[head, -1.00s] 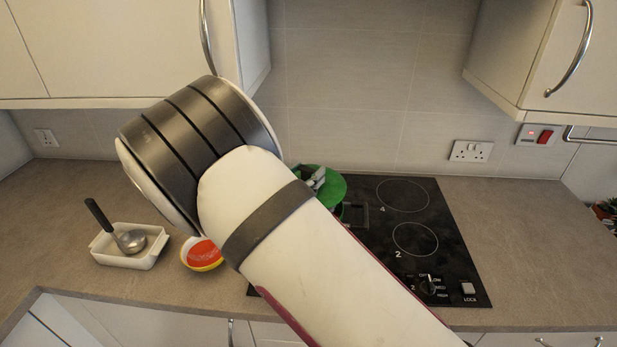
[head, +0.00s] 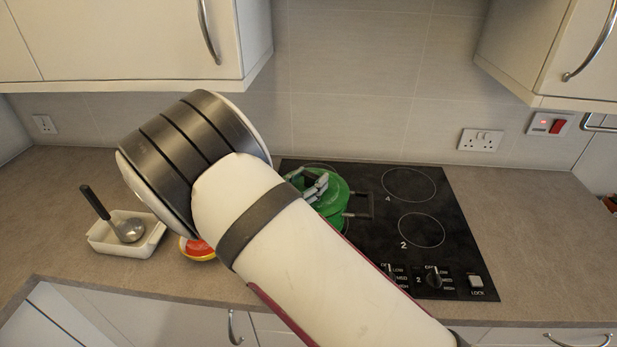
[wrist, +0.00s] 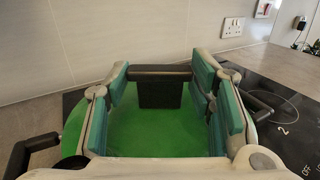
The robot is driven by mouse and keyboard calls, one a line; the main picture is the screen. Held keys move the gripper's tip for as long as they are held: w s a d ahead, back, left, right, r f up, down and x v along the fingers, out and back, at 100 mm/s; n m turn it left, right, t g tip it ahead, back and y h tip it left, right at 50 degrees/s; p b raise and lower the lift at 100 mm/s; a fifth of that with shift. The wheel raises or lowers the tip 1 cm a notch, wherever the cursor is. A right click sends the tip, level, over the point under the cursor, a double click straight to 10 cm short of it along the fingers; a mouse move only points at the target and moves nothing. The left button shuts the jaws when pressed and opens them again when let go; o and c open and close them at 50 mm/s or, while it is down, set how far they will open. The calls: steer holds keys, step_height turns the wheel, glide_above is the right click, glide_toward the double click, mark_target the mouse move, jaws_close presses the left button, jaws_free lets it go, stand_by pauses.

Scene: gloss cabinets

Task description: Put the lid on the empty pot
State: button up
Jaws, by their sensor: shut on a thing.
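A green lid (head: 338,192) with a black handle (wrist: 160,88) is over the green pot (head: 342,222) on the left side of the hob. My gripper (head: 316,186) is shut on the lid's handle, with one teal-padded finger on each side of it in the wrist view. The pot's black side handles show at left (wrist: 28,155) and right (wrist: 262,106) of the lid in the wrist view. The lid looks roughly level and very close to the pot's rim; I cannot tell whether it rests fully on it. My arm hides much of the pot in the head view.
The black hob (head: 440,235) is clear on its right side. A white dish (head: 108,240) with a ladle (head: 126,229) and a red and yellow bowl (head: 195,249) stand on the counter at left. Wall cabinets (head: 120,40) hang above.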

steer(key=shift+f, duration=0.3)
stand_by(0.5)
steer(key=o, duration=1.7)
steer(key=shift+s, duration=0.1)
steer(key=v, duration=1.2)
